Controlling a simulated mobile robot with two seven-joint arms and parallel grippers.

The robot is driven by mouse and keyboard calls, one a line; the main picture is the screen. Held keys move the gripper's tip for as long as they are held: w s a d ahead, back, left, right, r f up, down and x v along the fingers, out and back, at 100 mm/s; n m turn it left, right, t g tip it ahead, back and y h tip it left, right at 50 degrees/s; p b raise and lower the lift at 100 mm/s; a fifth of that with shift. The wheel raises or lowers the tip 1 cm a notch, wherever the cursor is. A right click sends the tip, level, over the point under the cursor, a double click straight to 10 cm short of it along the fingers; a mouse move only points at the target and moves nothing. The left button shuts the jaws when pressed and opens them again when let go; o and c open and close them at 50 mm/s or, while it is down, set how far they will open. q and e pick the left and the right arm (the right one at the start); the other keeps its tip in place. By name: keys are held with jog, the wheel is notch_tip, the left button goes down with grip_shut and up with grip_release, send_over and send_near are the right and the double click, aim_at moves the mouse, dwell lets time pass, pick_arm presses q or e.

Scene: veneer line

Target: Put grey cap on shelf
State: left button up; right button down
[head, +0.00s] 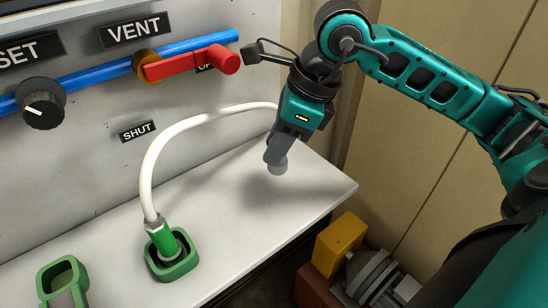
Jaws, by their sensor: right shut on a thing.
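My right gripper (276,153) points down above the right part of the pale shelf (225,200). It is shut on a small grey cap (279,168), whose rounded lower end shows below the fingers. The cap looks held above the shelf surface, though the exact gap is hard to tell. My left gripper is not in view.
A white hose (148,165) arches over the shelf into a green socket (173,268). Another green socket (62,278) is at lower left. The panel has a red handle (190,64) and black knob (41,103). The shelf's middle is clear.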

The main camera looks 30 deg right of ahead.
notch_tip(320, 180, down, 4)
jog(key=shift+f, duration=0.1)
jog(key=shift+w+a+f, duration=0.1)
jog(key=shift+w+f, duration=0.15)
jog(key=shift+w, duration=0.15)
jog(key=shift+f, duration=0.1)
jog(key=shift+f+b, duration=0.15)
jog(key=shift+b, duration=0.3)
jog(key=c, duration=0.9)
grip_release()
jog(key=shift+o, duration=0.2)
jog(key=shift+r+p, duration=0.45)
jog(key=shift+r, duration=0.05)
jog(key=p+v, duration=0.1)
jog(key=v, duration=1)
jog(key=shift+s+d+r, duration=0.2)
jog(key=shift+s, duration=0.05)
